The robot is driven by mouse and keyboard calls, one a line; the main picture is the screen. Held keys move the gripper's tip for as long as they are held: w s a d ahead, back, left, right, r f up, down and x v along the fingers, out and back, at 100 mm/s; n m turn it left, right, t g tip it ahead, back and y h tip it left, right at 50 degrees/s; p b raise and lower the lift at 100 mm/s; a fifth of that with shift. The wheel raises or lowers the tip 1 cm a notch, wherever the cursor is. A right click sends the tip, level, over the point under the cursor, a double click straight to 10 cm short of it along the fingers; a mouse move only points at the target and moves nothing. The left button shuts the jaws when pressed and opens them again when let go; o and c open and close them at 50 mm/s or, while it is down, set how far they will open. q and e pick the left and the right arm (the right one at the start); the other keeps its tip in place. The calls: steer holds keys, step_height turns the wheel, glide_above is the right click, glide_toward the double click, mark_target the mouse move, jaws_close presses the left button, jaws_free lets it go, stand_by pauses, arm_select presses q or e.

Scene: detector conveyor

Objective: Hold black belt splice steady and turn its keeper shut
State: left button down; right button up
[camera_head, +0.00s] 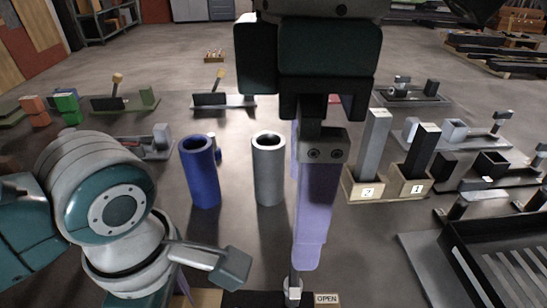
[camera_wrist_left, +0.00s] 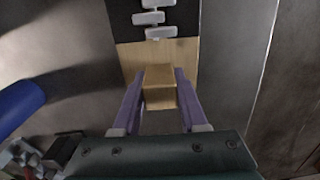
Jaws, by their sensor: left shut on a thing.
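The black belt splice (camera_head: 250,299) is at the bottom edge of the head view, mostly cut off, beside an "OPEN" label (camera_head: 327,299). The left wrist view shows its black part (camera_wrist_left: 180,20) with pale metal pieces (camera_wrist_left: 153,18) on a wooden board (camera_wrist_left: 185,52). My left gripper (camera_wrist_left: 158,95) is shut on a wooden block (camera_wrist_left: 160,78) at the board's near end. My right gripper (camera_head: 308,262) points down over the splice, above a small pale upright piece (camera_head: 292,290), perhaps the keeper. Its fingers overlap, so its opening and any contact are unclear.
A blue tube (camera_head: 201,180) and a grey tube (camera_head: 268,175) stand behind the splice. Numbered blocks with posts (camera_head: 367,185) stand to the right. A black slotted tray (camera_head: 490,262) is at the far right. A blue tube (camera_wrist_left: 18,105) also shows in the left wrist view.

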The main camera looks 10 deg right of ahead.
arm_select(q)
steer(key=shift+c, duration=1.8)
jaws_free()
steer(key=shift+r, duration=0.1)
